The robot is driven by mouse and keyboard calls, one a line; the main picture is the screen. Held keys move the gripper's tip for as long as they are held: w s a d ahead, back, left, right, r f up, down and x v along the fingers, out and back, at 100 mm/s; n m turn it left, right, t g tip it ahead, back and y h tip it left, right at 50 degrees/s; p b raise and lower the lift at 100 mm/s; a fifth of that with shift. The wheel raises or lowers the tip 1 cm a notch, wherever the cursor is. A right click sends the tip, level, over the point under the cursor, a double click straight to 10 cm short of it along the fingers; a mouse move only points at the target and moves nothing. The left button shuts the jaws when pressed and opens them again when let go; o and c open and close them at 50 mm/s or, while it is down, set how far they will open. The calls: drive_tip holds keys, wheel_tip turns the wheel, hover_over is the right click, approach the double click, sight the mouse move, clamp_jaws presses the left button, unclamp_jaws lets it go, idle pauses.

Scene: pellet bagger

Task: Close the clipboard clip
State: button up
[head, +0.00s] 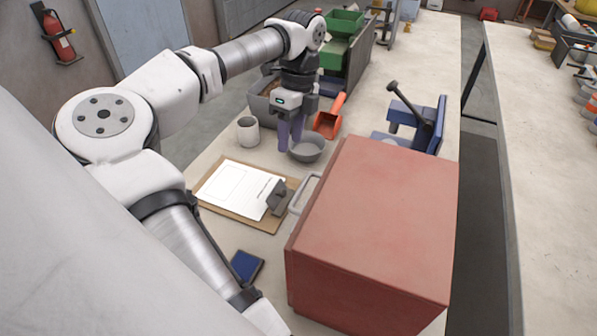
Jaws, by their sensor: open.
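The brown clipboard (232,212) lies flat on the bench with a white sheet on it. Its dark grey clip (277,199) is at the right end, near the red box's handle. The clip seems to stand up from the board, but it is too small to tell how far open it is. My gripper (290,147) points down beyond the clipboard, between the grey mug and the grey bowl. Its fingers are open with nothing seen between them, and it is apart from the clip.
A large red box (375,230) with a grey handle (304,192) stands close right of the clip. A grey mug (248,130), a grey bowl (307,149) and an orange scoop (329,121) surround my gripper. A dark blue object (246,266) lies nearer. A blue device (415,125) stands behind the box.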

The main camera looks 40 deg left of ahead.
sight(284, 192)
drive_tip(key=b+x, duration=0.7)
drive_tip(key=x, duration=0.6)
drive_tip(key=shift+s+f+b, duration=0.15)
drive_tip(key=shift+f+b, duration=0.15)
drive_tip(key=shift+b, duration=0.1)
clamp_jaws()
